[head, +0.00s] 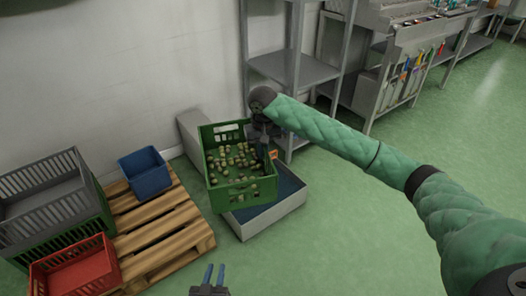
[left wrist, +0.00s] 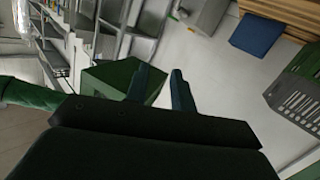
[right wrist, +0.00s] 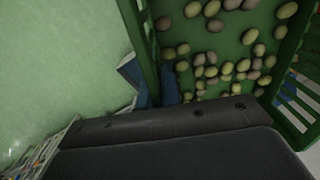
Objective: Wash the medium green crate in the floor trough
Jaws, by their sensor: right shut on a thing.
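The trough is a low grey basin with blue water, partly hidden by the crate. My right gripper (head: 267,150) is shut on the crate's right side wall. In the right wrist view the fingers (right wrist: 168,92) sit at the crate wall (right wrist: 148,45), with olives beside them. My left gripper (head: 213,275) is open and empty, in front of the crate and apart from it. Its spread fingers (left wrist: 160,85) also show in the left wrist view.
A wooden pallet (head: 165,228) on the left bears a blue crate (head: 146,176), a red crate (head: 80,272) and a grey crate (head: 40,195) stacked on a green one. A metal shelf rack (head: 300,70) stands close behind the trough. The floor on the right is clear.

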